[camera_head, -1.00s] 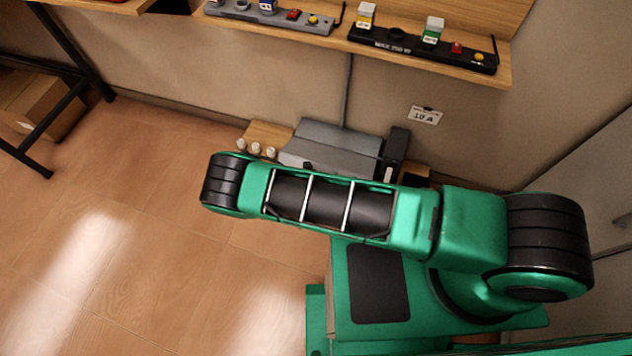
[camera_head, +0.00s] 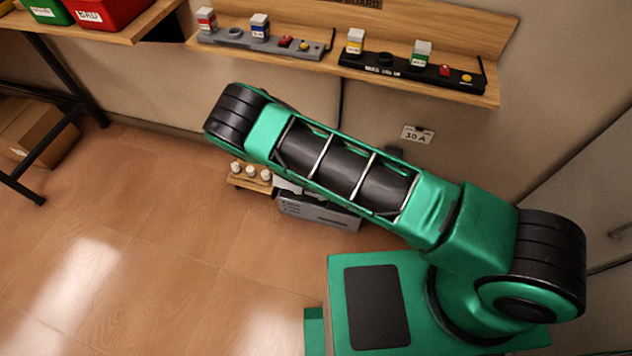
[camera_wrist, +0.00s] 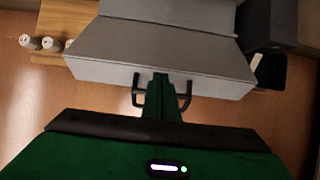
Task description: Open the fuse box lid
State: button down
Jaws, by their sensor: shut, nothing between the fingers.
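The grey fuse box (camera_head: 318,212) stands low against the wall in the head view, its top mostly hidden behind my arm. In the wrist view its sloped grey lid (camera_wrist: 165,48) fills the upper middle and looks down. A dark handle (camera_wrist: 137,92) sticks out at the lid's near edge. My gripper (camera_wrist: 161,82) is shut and empty, its green fingers between the two visible sides of the handle. I cannot tell whether they touch it. My gripper is hidden in the head view.
A small wooden block with white knobs (camera_head: 250,173) stands left of the box. A dark upright part (camera_wrist: 268,25) is at its right. Above is a wooden shelf (camera_head: 478,92) with fuse strips. Floor at left is clear.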

jog(key=shift+s, duration=0.1)
dwell(0.8)
jog(key=s+a+r, duration=0.2)
jog(key=s+r, duration=0.4)
jog(key=shift+s+a+f+t+h, duration=0.5)
jog(key=shift+s+a+f+t, duration=0.6)
jog(key=shift+s+f+t, duration=1.25)
jog(key=shift+g, duration=0.65)
jog(key=x, duration=1)
jog(key=shift+w+a+f, duration=0.2)
jog(key=shift+f, duration=0.2)
